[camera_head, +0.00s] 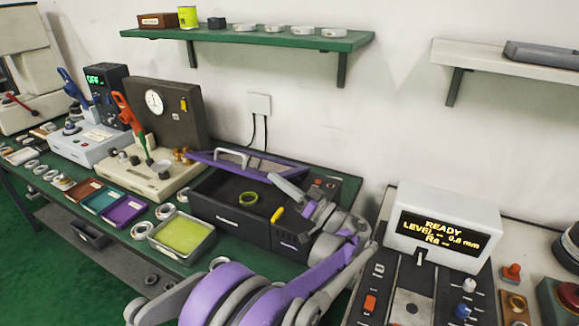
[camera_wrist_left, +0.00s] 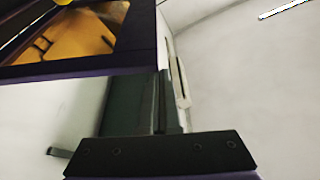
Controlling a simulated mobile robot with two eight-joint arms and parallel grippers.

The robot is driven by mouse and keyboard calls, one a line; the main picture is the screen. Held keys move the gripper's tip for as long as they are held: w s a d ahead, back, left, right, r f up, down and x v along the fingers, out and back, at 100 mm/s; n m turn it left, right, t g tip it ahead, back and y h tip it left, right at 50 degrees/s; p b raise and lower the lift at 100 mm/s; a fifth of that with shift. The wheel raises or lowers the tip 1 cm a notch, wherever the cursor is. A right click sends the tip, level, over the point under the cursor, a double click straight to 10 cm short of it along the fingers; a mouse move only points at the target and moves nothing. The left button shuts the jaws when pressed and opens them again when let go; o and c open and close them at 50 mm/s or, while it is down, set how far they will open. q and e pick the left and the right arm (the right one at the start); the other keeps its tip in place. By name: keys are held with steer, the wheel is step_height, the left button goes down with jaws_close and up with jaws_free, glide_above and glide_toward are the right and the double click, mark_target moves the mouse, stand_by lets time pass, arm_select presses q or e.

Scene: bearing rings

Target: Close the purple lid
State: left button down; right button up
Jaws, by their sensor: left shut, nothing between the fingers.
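The purple lid (camera_head: 207,160) stands raised at the back of a dark box (camera_head: 228,220), with a pale handle on it. It is open, and the box's inside shows. A yellow-green ring (camera_head: 249,207) lies in the box. My left gripper (camera_head: 277,181) is shut and empty, over the right part of the box by the lid's right side. I cannot tell whether it touches the lid. In the left wrist view, a purple-edged panel with an amber, reflective window, seemingly the lid (camera_wrist_left: 80,70), fills the upper left. My right gripper is not in view.
A metal tray with a yellow-green pad (camera_head: 183,238) stands left of the box. Coloured trays (camera_head: 103,202) and a gauge station (camera_head: 155,100) stand farther left. A display unit (camera_head: 440,230) is at right. A green shelf (camera_head: 250,37) hangs on the wall above.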

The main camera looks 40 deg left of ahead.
arm_select(q)
steer(key=shift+n, duration=0.3)
steer(key=shift+s+d+f+b, duration=0.1)
steer(key=shift+s+f+b, duration=0.2)
steer(key=shift+f, duration=0.45)
steer(key=shift+s+d+f+b, duration=0.1)
steer(key=shift+s+f+b, duration=0.2)
steer(key=shift+f, duration=0.4)
steer(key=shift+s+f+b, duration=0.2)
steer(key=shift+f+b, duration=0.1)
steer(key=shift+f, duration=0.45)
steer(key=shift+r, duration=0.1)
